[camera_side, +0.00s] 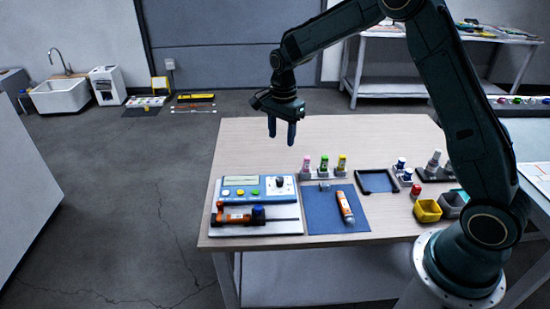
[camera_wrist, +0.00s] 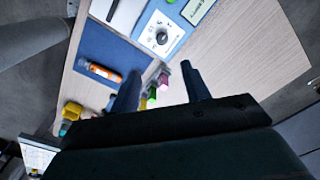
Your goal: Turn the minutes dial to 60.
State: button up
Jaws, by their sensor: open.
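The minutes dial is a dark round knob (camera_side: 280,182) on the white right part of a blue control box (camera_side: 232,190), at the left of the table. In the wrist view the knob (camera_wrist: 162,38) sits on a white dial face with a printed scale too small to read. My gripper (camera_side: 282,138) hangs above the table, behind and well above the box, fingers pointing down. The gripper also shows in the wrist view (camera_wrist: 160,80), its two fingers apart with nothing between them. It touches nothing.
An orange-and-black tool (camera_side: 250,216) lies on a white tray in front of the box. A blue mat (camera_side: 325,222) holds an orange-and-white tube (camera_side: 345,207). Small bottles with pink, green and yellow caps (camera_side: 324,164) stand behind the mat. The table's back left is clear.

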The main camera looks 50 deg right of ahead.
aim_at(280, 179)
jog(key=shift+w+d+f+m, duration=0.1)
jog(key=shift+w+f+m, duration=0.1)
jog(key=shift+f, duration=0.3)
jog(key=shift+w+d+f+m, duration=0.1)
jog(key=shift+w+f, duration=0.05)
jog(key=shift+f, duration=0.3)
jog(key=shift+f, duration=0.15)
notch_tip(280, 179, down, 13)
jog(key=shift+f, duration=0.2)
jog(key=c, duration=1)
